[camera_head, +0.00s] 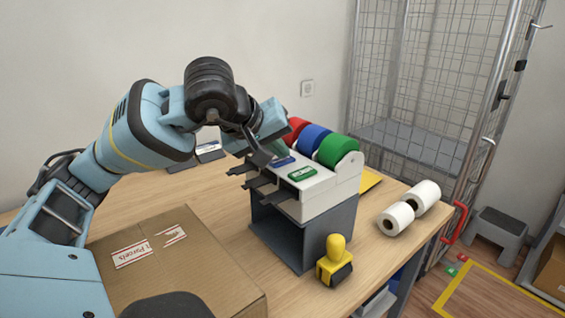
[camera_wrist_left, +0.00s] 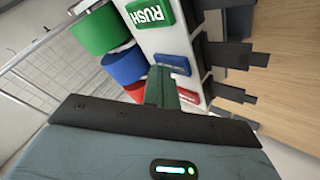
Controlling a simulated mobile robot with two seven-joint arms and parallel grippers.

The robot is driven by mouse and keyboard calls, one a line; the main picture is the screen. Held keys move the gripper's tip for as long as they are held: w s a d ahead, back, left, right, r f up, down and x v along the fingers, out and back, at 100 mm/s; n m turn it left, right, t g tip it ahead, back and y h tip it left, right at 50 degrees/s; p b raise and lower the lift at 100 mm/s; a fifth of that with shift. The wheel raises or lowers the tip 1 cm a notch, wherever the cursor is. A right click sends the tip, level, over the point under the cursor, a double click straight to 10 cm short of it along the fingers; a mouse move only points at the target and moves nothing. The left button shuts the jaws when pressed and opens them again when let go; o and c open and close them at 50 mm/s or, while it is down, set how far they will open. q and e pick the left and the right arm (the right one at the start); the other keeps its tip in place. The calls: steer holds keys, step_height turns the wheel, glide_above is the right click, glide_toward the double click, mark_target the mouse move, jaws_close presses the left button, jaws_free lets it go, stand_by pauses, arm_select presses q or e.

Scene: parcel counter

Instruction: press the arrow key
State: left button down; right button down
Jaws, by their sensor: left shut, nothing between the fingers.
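A white dispenser (camera_head: 330,200) on a dark stand (camera_head: 285,237) carries red, blue and green rolls. The green key (camera_head: 302,173) reads RUSH in the left wrist view (camera_wrist_left: 150,12). The blue key (camera_head: 282,161) has a pale mark, too small to read, and also shows in the left wrist view (camera_wrist_left: 172,64). The red key (camera_wrist_left: 189,96) is partly hidden behind my finger, and I cannot tell which key bears the arrow. My left gripper (camera_head: 262,152) is shut and empty over the dispenser's far end, its tip near the blue and red keys. Contact cannot be told. My right gripper is out of view.
A cardboard box (camera_head: 190,268) lies at the left front. A yellow stamp (camera_head: 335,262) stands beside the stand. White paper rolls (camera_head: 397,219) lie near the counter's right edge. A wire cage (camera_head: 425,90) stands behind. Dark outlets (camera_head: 262,183) stick out from the dispenser's left side.

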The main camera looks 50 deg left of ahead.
mark_target(279, 162)
arm_select(q)
steer(key=shift+f, duration=0.15)
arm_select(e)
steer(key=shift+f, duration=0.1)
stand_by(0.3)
arm_select(q)
steer(key=shift+r, duration=0.2)
steer(key=shift+r+p, duration=0.45)
steer(key=shift+p, duration=0.1)
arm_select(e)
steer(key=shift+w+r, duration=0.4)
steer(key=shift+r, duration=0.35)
